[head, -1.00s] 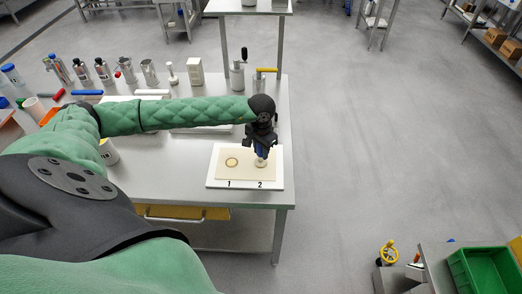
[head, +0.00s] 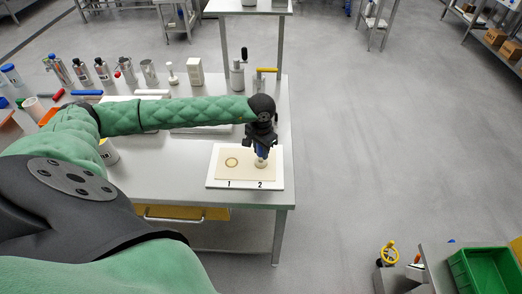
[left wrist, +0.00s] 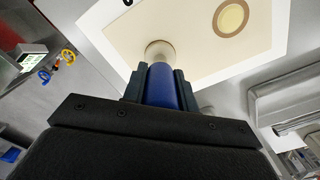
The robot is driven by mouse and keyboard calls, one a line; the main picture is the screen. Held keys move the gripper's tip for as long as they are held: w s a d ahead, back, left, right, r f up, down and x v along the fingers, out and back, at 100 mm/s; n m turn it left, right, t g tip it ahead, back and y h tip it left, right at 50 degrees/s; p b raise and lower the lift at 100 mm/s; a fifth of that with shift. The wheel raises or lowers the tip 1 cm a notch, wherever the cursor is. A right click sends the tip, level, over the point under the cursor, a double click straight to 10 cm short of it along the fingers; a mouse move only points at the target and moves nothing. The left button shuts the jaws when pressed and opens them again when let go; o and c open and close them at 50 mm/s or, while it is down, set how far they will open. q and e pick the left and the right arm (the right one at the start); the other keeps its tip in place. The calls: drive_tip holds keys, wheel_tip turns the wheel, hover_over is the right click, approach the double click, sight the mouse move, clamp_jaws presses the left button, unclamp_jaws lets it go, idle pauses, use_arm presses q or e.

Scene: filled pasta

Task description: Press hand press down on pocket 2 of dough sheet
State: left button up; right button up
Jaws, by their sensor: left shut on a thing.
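The dough sheet (head: 243,171) lies on a white board (head: 211,183) marked 1 and 2, near the right front of the steel table. A round ring mark, pocket 1 (head: 232,162), shows at its left; it also shows in the left wrist view (left wrist: 231,18). My left gripper (head: 261,150) is over the right side of the sheet, above the label 2. It is shut on the blue handle of the hand press (left wrist: 161,86). The press's pale round foot (left wrist: 159,50) meets the sheet at pocket 2 and hides that pocket. My right gripper is not in view.
Bottles, canisters and a pale block (head: 195,72) stand along the back of the table (head: 165,180). A metal press with a yellow handle (head: 266,71) stands behind my left gripper. A green crate (head: 487,270) is at lower right. Open floor lies right of the table.

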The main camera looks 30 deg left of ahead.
use_arm(q)
drive_tip(key=shift+f+b, duration=0.15)
drive_tip(key=shift+b, duration=0.15)
drive_tip(key=shift+c, duration=0.3)
idle(0.4)
idle(0.8)
drive_tip(key=shift+r, duration=3.6)
